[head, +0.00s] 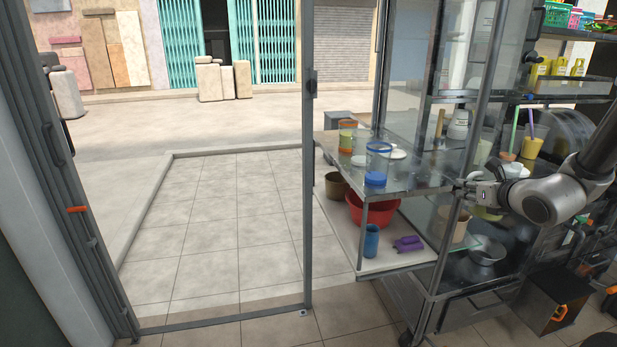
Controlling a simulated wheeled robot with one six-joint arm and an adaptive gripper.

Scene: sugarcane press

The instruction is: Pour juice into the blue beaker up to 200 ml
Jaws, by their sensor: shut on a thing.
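A clear beaker (378,157) with a blue rim stands on the glass-and-metal cart's upper shelf, with a blue part at its base. A solid blue cup (371,241) stands on the lower white shelf. I cannot tell for certain which is the task's blue beaker. Neither fill level can be read. My gripper (468,190) is at the right, by the cart's metal post, right of both and apart from them. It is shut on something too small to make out. A pale yellow thing (488,213) shows just below it; I cannot tell whether it is held.
An orange-and-yellow jar (346,137) stands behind the clear beaker. A red basin (373,210), a brown pot (337,185) and a purple object (408,244) are on the lower shelf. Cart posts and glass panes stand near my arm. The tiled floor (225,220) at left is clear.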

